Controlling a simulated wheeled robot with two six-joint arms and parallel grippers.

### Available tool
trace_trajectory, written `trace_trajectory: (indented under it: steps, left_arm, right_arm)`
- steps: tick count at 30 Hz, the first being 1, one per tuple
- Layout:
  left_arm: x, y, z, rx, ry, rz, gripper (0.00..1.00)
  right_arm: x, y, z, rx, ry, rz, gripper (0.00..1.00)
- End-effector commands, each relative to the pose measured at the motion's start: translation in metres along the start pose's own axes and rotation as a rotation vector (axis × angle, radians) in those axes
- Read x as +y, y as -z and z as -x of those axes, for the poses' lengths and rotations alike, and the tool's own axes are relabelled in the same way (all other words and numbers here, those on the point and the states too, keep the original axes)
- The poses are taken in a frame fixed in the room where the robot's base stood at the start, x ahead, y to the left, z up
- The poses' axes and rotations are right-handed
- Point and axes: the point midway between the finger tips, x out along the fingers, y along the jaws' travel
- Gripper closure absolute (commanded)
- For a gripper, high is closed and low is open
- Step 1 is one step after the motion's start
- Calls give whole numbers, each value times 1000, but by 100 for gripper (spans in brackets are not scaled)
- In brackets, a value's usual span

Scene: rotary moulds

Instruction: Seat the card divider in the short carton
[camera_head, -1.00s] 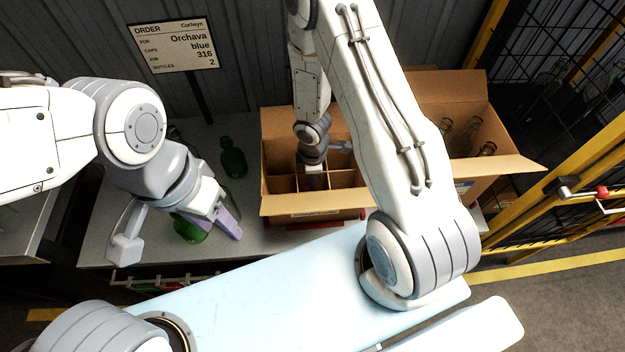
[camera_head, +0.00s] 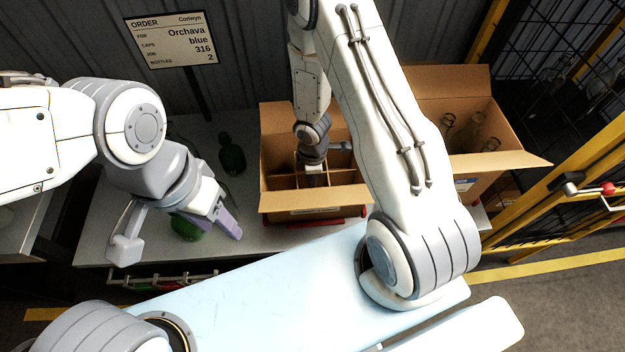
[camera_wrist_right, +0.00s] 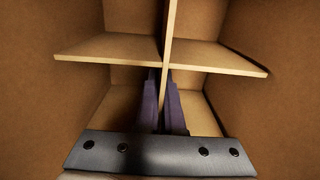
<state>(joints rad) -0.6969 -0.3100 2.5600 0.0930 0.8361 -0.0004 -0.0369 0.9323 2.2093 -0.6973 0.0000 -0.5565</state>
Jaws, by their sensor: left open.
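The short carton (camera_head: 310,202) is open on the grey bench. The brown card divider (camera_head: 285,177) stands inside it, its crossed panels forming cells below the rim. My right gripper (camera_head: 313,182) reaches down into the carton, partly hidden by its own wrist in the head view. In the right wrist view its two purple fingers (camera_wrist_right: 162,104) lie close on either side of one panel of the divider (camera_wrist_right: 110,47), shut on it. Whether the divider's lower edge touches the carton floor is hidden. My left gripper (camera_head: 230,226) is open and empty over the bench, left of the carton.
A taller carton (camera_head: 475,180) with clear bottles (camera_head: 470,135) stands to the right. Green bottles (camera_head: 231,155) stand on the bench (camera_head: 110,225) at left, one close behind my left gripper. An order sign (camera_head: 170,40) stands behind. A yellow fence (camera_head: 560,190) borders the right.

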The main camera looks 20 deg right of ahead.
Motion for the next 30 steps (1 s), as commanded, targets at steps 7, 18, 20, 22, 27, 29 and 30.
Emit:
trace_trajectory:
  steps: [7,18,20,22,27,29,30]
  left_arm:
    - [0,0,-6,0,0,0,50]
    - [-1,-1,-13,0,0,0,50]
    - [-1,-1,-13,0,0,0,50]
    - [-1,-1,-12,0,0,0,50]
    - [-1,-1,-12,0,0,0,50]
    - [-1,-1,-12,0,0,0,50]
    - [-1,-1,-12,0,0,0,50]
  right_arm:
    - [0,0,-6,0,0,0,100]
    - [0,0,-13,0,0,0,100]
    - [0,0,-13,0,0,0,100]
    - [0,0,-12,0,0,0,100]
    - [0,0,-12,0,0,0,84]
    - [0,0,-13,0,0,0,61]
    - [0,0,-13,0,0,0,60]
